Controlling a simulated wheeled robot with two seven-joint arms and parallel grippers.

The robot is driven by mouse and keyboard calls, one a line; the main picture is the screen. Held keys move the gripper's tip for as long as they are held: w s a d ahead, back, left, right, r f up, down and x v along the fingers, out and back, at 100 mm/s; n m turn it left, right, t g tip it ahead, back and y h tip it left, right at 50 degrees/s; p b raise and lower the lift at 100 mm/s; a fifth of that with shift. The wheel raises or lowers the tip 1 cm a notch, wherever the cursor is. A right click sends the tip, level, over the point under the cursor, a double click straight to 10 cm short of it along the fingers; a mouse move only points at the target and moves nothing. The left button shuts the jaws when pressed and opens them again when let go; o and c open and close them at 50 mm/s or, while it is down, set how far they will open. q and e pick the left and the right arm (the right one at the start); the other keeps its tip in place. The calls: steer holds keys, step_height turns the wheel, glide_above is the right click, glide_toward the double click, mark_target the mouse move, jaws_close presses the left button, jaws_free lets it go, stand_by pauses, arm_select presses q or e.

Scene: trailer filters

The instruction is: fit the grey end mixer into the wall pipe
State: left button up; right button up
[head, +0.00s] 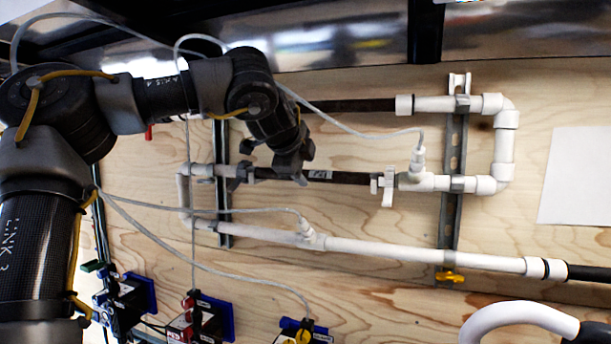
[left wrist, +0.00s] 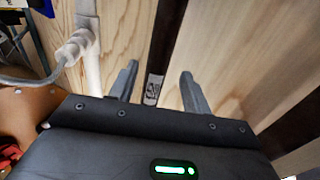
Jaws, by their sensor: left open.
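A dark grey tube with a white label (head: 345,178), seemingly the end mixer, lies along the middle run of the white wall pipe (head: 425,182). Its left end is near a grey clip, and its right end is near a white fitting. I cannot tell how deeply either end sits. My left gripper (head: 298,168) is at the tube's left half and covers part of it. In the left wrist view the open fingers (left wrist: 158,80) stand on either side of the labelled tube (left wrist: 156,62), with a gap to each side. My right gripper is not in view.
Another dark tube (head: 350,105) runs above, and a lower white pipe (head: 390,248) runs below. Thin clear hoses loop across the board to white fittings. Metal rails (head: 452,215) hold the pipes. Coloured pump units (head: 200,318) stand below. A blank sheet (head: 580,175) hangs at right.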

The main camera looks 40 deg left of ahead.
arm_select(q)
steer(key=b+v, duration=0.2)
steer(key=v, duration=0.8)
steer(key=shift+b, duration=0.35)
